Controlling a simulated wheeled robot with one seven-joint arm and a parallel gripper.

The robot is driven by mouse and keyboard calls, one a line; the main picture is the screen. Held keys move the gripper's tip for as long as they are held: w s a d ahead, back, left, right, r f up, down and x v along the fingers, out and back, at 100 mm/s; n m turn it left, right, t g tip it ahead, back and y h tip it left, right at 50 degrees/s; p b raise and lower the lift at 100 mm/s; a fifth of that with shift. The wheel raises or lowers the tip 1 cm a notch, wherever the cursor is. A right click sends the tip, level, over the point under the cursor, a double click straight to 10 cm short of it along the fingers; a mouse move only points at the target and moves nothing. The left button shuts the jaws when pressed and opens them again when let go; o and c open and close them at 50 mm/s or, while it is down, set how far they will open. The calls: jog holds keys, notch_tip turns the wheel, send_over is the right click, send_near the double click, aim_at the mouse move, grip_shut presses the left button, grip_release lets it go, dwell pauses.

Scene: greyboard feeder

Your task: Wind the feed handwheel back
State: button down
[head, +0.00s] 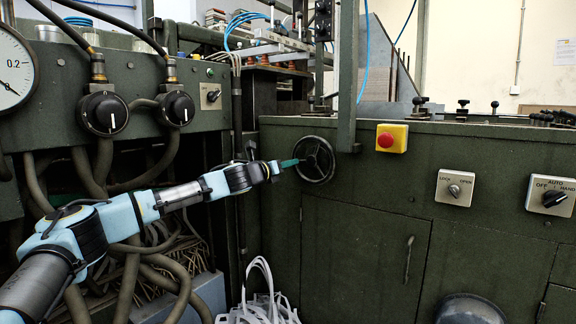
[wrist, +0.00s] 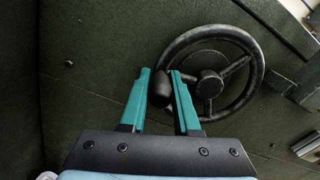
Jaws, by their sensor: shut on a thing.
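The feed handwheel (head: 316,160) is a black spoked wheel on the dark green machine front. In the wrist view the handwheel (wrist: 250,88) shows its round rim, hub and spokes, with a dark knob handle (wrist: 160,88) at its left side. My gripper (wrist: 162,84) has its two teal fingers on either side of that knob and is shut on it. In the head view my gripper (head: 290,163) reaches the wheel's left edge from the left. The knob is hard to make out in the head view.
Two switch plates (head: 455,188) (head: 551,195) are farther right. Thick hoses (head: 150,262) hang at the left, and white strips (head: 262,303) lie below.

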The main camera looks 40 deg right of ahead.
jog(key=shift+f, duration=0.1)
dwell(0.3)
jog(key=c, duration=0.6)
grip_release()
jog(key=shift+c, duration=0.2)
jog(key=shift+a, duration=0.1)
jog(key=v, duration=1)
jog(key=shift+a, duration=0.3)
jog(key=shift+s, duration=0.15)
